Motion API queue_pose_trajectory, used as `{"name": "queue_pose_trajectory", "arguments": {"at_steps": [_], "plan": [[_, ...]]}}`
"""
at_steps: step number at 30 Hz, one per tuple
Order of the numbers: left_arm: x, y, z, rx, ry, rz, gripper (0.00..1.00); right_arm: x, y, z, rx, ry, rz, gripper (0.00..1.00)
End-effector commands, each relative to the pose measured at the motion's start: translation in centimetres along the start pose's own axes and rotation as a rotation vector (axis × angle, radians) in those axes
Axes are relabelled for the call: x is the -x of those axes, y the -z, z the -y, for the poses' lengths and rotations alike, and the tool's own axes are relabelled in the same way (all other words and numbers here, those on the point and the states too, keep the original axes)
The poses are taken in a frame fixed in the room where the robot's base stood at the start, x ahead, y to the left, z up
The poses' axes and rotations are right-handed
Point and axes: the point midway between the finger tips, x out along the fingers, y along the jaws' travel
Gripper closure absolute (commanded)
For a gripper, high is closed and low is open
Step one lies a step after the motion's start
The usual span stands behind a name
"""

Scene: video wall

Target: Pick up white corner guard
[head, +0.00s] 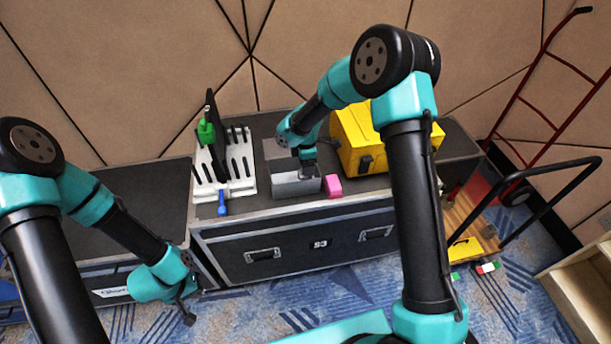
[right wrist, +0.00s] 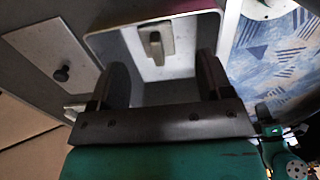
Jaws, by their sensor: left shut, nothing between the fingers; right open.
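In the right wrist view a small pale piece (right wrist: 155,45), which may be the white corner guard, stands inside an open grey box (right wrist: 185,92), near its far wall. The grey box also shows in the head view (head: 290,188) on the case top, but its inside is hidden there. My right gripper (right wrist: 163,80) is open and empty over the box, its two fingers apart on either side of the pale piece's line and short of it. In the head view it (head: 307,168) points down at the box. My left gripper (head: 188,314) is shut and empty, low in front of the cases.
A pink block (head: 333,187) sits right of the box, and a yellow case (head: 365,140) behind it. A white slotted rack (head: 240,178) with a green-handled tool stands left. A blue-handled item (head: 222,205) lies at its front. The black case top (head: 140,195) at left looks clear.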

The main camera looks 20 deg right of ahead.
Motion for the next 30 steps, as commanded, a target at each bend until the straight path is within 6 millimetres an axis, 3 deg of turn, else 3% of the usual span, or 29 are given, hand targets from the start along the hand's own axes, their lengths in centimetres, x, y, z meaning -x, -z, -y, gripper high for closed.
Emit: {"name": "queue_pose_trajectory", "arguments": {"at_steps": [14, 24, 30], "plan": [[0.0, 0.0, 0.0, 0.0, 0.0, 0.0, 1.0, -1.0, 0.0, 0.0, 0.0, 0.001, 0.0, 0.28], [0.0, 0.0, 0.0, 0.0, 0.0, 0.0, 1.0, -5.0, 0.0, -0.3, 0.0, 0.003, 0.0, 0.28], [0.0, 0.0, 0.0, 0.0, 0.0, 0.0, 1.0, -6.0, 0.0, -0.3, 0.0, 0.0, -0.001, 0.28]]}}
